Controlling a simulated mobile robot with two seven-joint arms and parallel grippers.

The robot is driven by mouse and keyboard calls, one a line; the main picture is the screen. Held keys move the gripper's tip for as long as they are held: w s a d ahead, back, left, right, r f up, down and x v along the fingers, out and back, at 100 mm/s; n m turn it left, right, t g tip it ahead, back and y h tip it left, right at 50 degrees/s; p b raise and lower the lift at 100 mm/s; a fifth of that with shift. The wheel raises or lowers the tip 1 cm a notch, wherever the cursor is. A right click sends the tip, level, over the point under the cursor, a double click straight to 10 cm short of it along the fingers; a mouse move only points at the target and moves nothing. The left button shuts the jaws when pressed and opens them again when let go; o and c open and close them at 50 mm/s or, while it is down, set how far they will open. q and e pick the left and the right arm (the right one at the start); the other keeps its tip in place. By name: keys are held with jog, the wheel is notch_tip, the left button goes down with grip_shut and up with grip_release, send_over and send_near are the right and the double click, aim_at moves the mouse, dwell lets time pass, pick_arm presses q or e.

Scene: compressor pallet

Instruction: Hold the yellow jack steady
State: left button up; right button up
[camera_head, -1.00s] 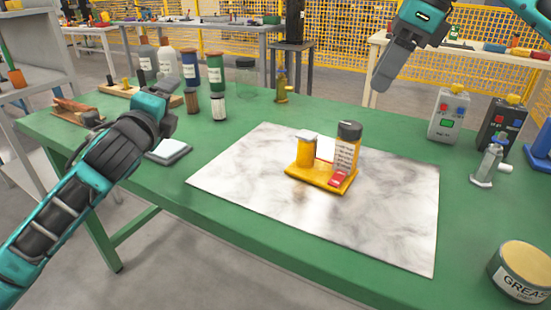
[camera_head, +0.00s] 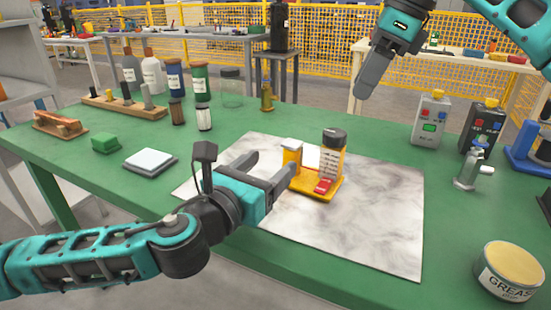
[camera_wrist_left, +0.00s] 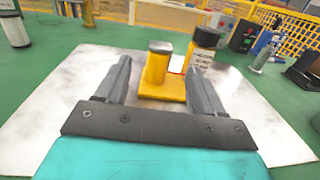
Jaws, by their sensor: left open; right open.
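The yellow jack stands upright on the white marbled mat (camera_head: 365,220), with its yellow base plate (camera_head: 328,191), a short yellow cylinder (camera_head: 291,156) and a taller black-capped bottle-like part (camera_head: 331,155). My left gripper (camera_head: 268,168) is open just left of the jack, its fingers pointing at the short cylinder. In the left wrist view the short cylinder (camera_wrist_left: 157,64) shows between and beyond the open fingers (camera_wrist_left: 160,85); I see no clear contact. My right gripper (camera_head: 362,92) hangs above the back right of the table, away from the jack; its fingers look like one dark shape.
A grease tin (camera_head: 509,270) stands at the front right. Two control boxes (camera_head: 430,120) and a small grey pump-like item (camera_head: 470,168) stand at the right. Bottles (camera_head: 200,82), a green block (camera_head: 105,143) and a white pad (camera_head: 150,160) are at the left.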

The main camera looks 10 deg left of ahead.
aim_at(334, 132)
pick_arm(q)
jog(key=x, duration=1.2)
jog(key=shift+w+d, duration=0.15)
jog(key=shift+w, duration=0.1)
jog(key=shift+c, duration=0.3)
grip_shut()
pick_arm(e)
jog(key=o, duration=0.3)
jog(key=shift+r, duration=0.1)
jog(key=shift+o, duration=0.7)
jog(key=shift+w+d+r+n, duration=0.1)
jog(key=shift+w+r+n, duration=0.05)
jog(key=shift+n, duration=0.25)
jog(key=shift+o, duration=0.5)
jog(key=shift+w+d+r+n+g, duration=0.3)
jog(key=shift+r+n+g, duration=0.1)
jog(key=shift+r+n, duration=0.25)
jog(key=shift+y, duration=0.3)
jog(key=x, duration=1.2)
jog(key=shift+d, duration=0.1)
jog(key=shift+c, duration=0.2)
jog(key=c, duration=1)
